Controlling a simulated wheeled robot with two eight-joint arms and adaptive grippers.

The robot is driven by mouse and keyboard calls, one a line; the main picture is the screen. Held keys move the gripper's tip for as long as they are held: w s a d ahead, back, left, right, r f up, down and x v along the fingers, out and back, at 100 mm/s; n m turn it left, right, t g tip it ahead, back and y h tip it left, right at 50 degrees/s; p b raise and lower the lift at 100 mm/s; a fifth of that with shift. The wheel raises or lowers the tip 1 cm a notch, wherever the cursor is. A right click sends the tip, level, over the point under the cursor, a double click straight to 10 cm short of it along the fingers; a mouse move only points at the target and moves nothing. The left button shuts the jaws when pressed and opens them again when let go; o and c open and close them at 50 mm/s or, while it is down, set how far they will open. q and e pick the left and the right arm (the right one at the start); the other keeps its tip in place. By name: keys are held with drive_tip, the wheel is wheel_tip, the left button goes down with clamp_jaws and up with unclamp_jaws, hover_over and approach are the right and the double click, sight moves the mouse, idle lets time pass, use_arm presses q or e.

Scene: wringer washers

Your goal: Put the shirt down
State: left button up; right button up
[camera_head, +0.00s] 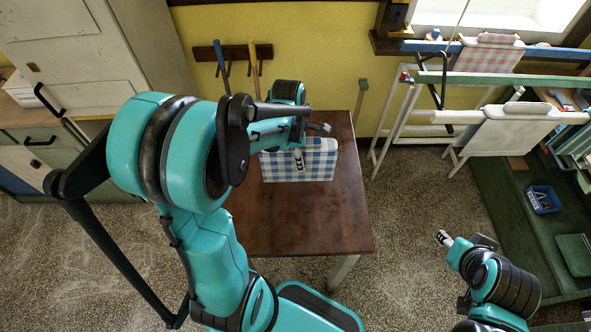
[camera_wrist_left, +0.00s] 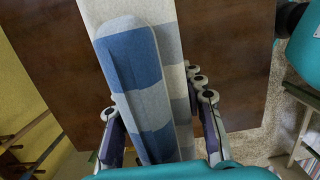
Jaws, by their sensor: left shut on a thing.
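A blue and white checked shirt (camera_head: 320,163) shows flat and folded over the dark brown table (camera_head: 290,225), near its back edge. My left gripper (camera_head: 298,157) is at the shirt's middle and partly hidden by my own arm. In the left wrist view, its fingers (camera_wrist_left: 155,108) stand on both sides of a raised, rounded fold of the shirt (camera_wrist_left: 140,75) and are shut on it. I cannot tell whether the shirt's underside touches the table. My right gripper (camera_head: 444,238) is low at the right, away from the table; its fingers are too small to read.
A drying rack (camera_head: 400,125) at the right holds a red checked cloth (camera_head: 488,57) and a whitish cloth (camera_head: 505,137). A green bench (camera_head: 510,215) carries a blue basket (camera_head: 542,199). Tools hang on a wall rack (camera_head: 207,53). The table's front half is bare.

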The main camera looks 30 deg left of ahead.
use_arm(q)
drive_tip(key=f, duration=0.1)
drive_tip(key=f+b, duration=0.1)
drive_tip(key=f, duration=0.1)
drive_tip(key=s+f, duration=0.1)
drive_tip(key=f, duration=0.1)
drive_tip(key=shift+s+a, duration=0.1)
drive_tip(key=shift+a, duration=0.25)
drive_tip(key=shift+f+b, duration=0.1)
drive_tip(key=shift+b, duration=0.3)
drive_tip(key=o, duration=1.1)
